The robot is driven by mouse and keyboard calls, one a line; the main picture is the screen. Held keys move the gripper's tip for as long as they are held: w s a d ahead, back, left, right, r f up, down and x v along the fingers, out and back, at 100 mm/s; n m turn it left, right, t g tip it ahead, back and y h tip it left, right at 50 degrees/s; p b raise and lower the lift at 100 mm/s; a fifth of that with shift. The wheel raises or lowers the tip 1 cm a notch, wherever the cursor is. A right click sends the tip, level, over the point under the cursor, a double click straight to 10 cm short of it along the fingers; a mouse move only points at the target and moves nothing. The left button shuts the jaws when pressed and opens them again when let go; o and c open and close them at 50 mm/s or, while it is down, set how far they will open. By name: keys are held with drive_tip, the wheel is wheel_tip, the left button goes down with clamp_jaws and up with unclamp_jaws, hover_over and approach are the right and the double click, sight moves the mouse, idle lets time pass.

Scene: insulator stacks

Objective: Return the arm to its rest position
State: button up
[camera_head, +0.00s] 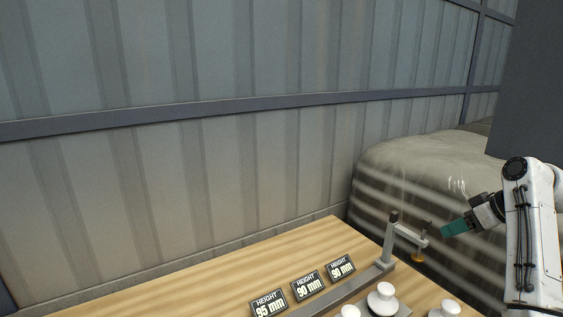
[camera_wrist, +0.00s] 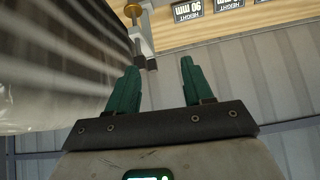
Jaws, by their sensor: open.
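My white arm (camera_head: 535,235) stands at the right edge in the head view. My gripper (camera_head: 449,230) is held up beside the right end of the wooden table, near a grey post with a side arm (camera_head: 407,235). In the wrist view my gripper (camera_wrist: 158,85) shows two green fingers standing apart with nothing between them. The gripper appears clear of the post, though its exact distance is hard to tell.
The wooden table (camera_head: 230,285) holds height signs (camera_head: 309,286) reading 95 mm and 90 mm. White insulator pieces (camera_head: 382,300) stand at its front right. A wrapped bulky load (camera_head: 400,180) lies behind the gripper. A corrugated wall (camera_head: 200,170) closes the back.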

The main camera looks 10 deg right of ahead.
drive_tip(key=s+a+f+m+g, duration=0.1)
drive_tip(key=s+a+f, duration=0.3)
drive_tip(key=a+f, duration=0.7)
drive_tip(key=shift+m+g+h, duration=0.7)
drive_tip(key=shift+h, duration=0.2)
drive_tip(key=s+a+f, duration=0.4)
drive_tip(key=s, duration=0.1)
drive_tip(key=s+a+f, duration=0.4)
drive_tip(key=s+a, duration=0.1)
drive_tip(key=s+a+f, duration=0.4)
drive_tip(key=s, duration=0.1)
drive_tip(key=shift+s+a+f, duration=0.2)
drive_tip(key=shift+f, duration=0.1)
drive_tip(key=s+a, duration=0.4)
drive_tip(key=s, duration=0.7)
drive_tip(key=s+d+f+g+b, duration=0.1)
drive_tip(key=s+f+b, duration=0.3)
drive_tip(key=f, duration=0.4)
drive_tip(key=s+d+f+m+g+h+b, duration=0.1)
drive_tip(key=s+f+g+b, duration=0.2)
drive_tip(key=s+f+b, duration=0.2)
wheel_tip(320, 180, down, 3)
drive_tip(key=shift+s+f+b, duration=0.15)
drive_tip(key=shift+s+b, duration=0.15)
drive_tip(key=shift+b, duration=0.15)
